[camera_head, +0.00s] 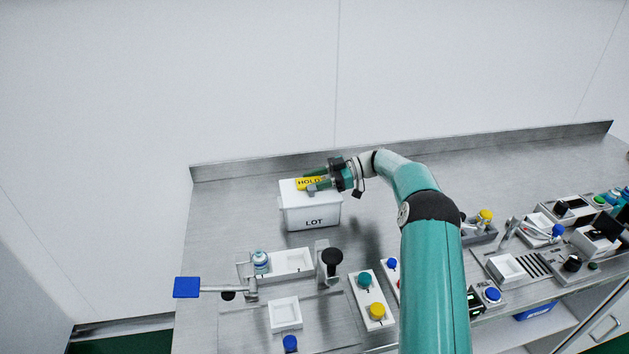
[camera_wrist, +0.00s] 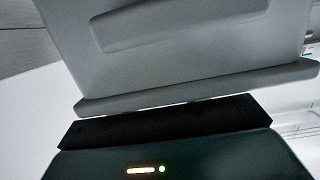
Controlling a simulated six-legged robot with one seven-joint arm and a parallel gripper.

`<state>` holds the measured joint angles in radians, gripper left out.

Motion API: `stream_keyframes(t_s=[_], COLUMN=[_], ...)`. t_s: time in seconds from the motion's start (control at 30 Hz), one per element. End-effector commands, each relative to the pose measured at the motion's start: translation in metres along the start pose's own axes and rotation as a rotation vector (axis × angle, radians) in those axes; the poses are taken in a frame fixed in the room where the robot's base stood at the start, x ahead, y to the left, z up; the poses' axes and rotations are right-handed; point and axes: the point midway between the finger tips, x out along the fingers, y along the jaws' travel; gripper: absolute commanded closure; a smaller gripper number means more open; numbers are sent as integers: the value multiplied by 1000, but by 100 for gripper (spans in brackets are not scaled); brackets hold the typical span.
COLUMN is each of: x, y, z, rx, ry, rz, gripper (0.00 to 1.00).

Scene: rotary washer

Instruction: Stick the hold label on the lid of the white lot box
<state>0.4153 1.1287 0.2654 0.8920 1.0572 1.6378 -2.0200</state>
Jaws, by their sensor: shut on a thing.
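The white lot box (camera_head: 313,213) stands upright on the steel bench with its lid on and "LOT" on its front. My gripper (camera_head: 312,180) is over the lid, shut on the yellow hold label (camera_head: 307,184), which reads "HOLD". The label is at the top of the lid; I cannot tell whether it touches the lid. In the wrist view the side of the lot box (camera_wrist: 190,55) fills the upper part, in shadow. A dark pad and green part of my gripper (camera_wrist: 165,135) lie just below the lid's rim there. The label cannot be seen in the wrist view.
In front of the box are a white tray (camera_head: 293,264) with a small vial (camera_head: 260,262), a blue-ended lever (camera_head: 187,287) and a black knob (camera_head: 332,257). Button panels (camera_head: 372,300) stand nearer. More fixtures (camera_head: 560,225) crowd the right. The bench left of the box is clear.

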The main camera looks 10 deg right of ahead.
Motion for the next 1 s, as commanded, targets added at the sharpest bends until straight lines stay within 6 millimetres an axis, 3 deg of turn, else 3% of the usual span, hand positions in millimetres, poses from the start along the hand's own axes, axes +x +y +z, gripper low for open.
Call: stream_keyframes(t_s=[0.33,0.37,0.5,0.83,1.0], x=[1,1,1,-2,-24], y=[0,0,0,-1,0], z=[3,3,3,4,4], rx=[3,3,3,5,3], ry=[-2,-2,-2,-3,-3], rz=[-1,-2,-2,-2,1], gripper=[78,55,32,32,32])
